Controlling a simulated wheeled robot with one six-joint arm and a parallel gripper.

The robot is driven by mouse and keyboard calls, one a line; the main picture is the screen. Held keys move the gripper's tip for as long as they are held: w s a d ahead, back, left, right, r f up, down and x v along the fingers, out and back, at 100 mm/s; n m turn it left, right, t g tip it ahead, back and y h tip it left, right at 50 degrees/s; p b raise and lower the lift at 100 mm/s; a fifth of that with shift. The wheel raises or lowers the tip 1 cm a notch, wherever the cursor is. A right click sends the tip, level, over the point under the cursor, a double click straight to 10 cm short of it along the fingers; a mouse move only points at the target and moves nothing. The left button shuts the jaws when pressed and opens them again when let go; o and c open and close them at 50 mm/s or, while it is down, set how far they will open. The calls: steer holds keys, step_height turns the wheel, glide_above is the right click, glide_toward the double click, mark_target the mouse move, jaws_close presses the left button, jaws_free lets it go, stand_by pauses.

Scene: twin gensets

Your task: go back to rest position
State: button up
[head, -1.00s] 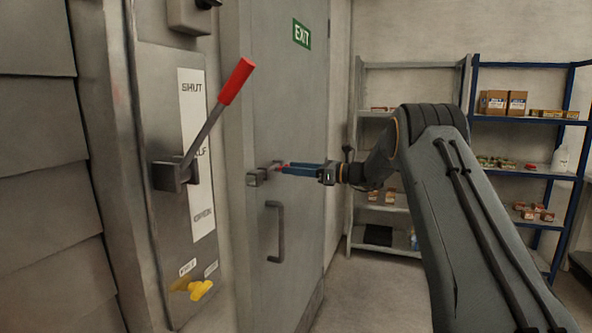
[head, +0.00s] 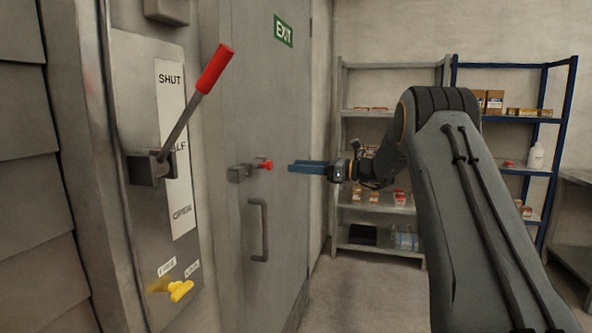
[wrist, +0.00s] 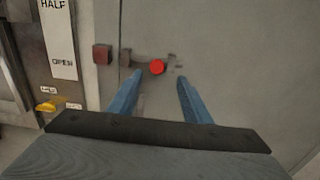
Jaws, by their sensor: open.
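My gripper (head: 308,167) is at the middle of the head view, its blue fingers pointing left toward the grey door. In the wrist view its two blue fingers (wrist: 158,92) stand apart with nothing between them. A door bolt (head: 245,172) with a red knob (head: 266,165) is on the door, to the left of the fingertips in the head view. A gap shows between fingertips and knob there. The red knob also shows in the wrist view (wrist: 157,67), beyond the fingertips.
A lever with a red grip (head: 215,68) slants up from a panel marked SHUT, HALF and OPEN. A yellow handle (head: 180,290) sits below it. The door (head: 285,110) has a pull handle (head: 259,230). Grey shelves (head: 395,65) and blue shelves (head: 515,62) stand behind.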

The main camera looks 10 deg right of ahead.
steer(key=s+a+f+n+g+h, duration=0.3)
steer(key=s+a+f+n, duration=0.15)
steer(key=s+f, duration=0.4)
steer(key=s+a+f+n+g+h, duration=0.35)
steer(key=s+a+f, duration=0.3)
steer(key=s, duration=0.25)
steer(key=s+d+f+n+h, duration=0.1)
steer(key=s+f+n+h, duration=0.2)
steer(key=s, duration=0.6)
steer(key=s+d+f+n+g+h, duration=0.1)
steer(key=s+d+f+n+h, duration=0.1)
steer(key=s+f+n, duration=0.2)
steer(key=s+d+f+n+g+h, duration=0.1)
steer(key=s+d+f+n+h, duration=0.1)
steer(key=s+n, duration=0.7)
steer(key=s+f+h, duration=0.1)
steer(key=s, duration=0.6)
steer(key=shift+f+h, duration=0.25)
steer(key=shift+h, duration=0.1)
